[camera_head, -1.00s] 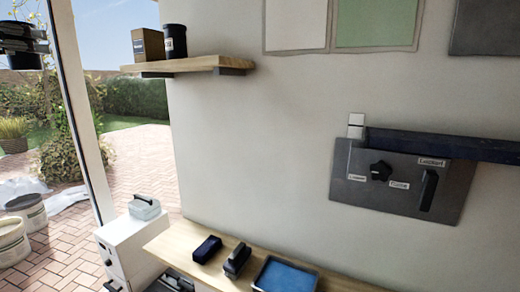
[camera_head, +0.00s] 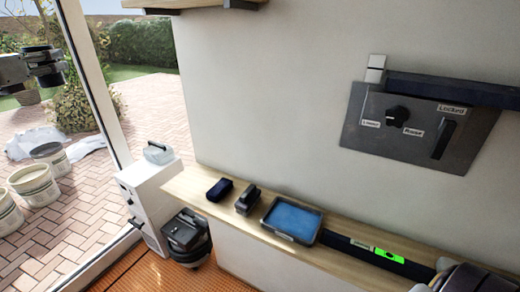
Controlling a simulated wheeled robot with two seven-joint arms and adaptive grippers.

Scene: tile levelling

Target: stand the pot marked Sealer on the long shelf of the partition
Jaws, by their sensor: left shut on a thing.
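My left gripper (camera_head: 40,68) is at the far left, in front of the glazing and garden, shut on a dark pot (camera_head: 40,50). Only the pot's dark upper part shows around the fingers, and I can read no label on it. The long wooden shelf (camera_head: 195,195) runs low along the pale partition, from the middle to the lower right. The gripper and pot are left of this shelf and apart from it. My right gripper is not recognisable in view.
The long shelf holds a dark blue block (camera_head: 219,189), a black handled tool (camera_head: 248,199), a blue tray (camera_head: 292,219) and a dark bar with a green display (camera_head: 388,255). A higher shelf (camera_head: 180,3) is cut off above. A window post (camera_head: 92,85) stands right of my gripper.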

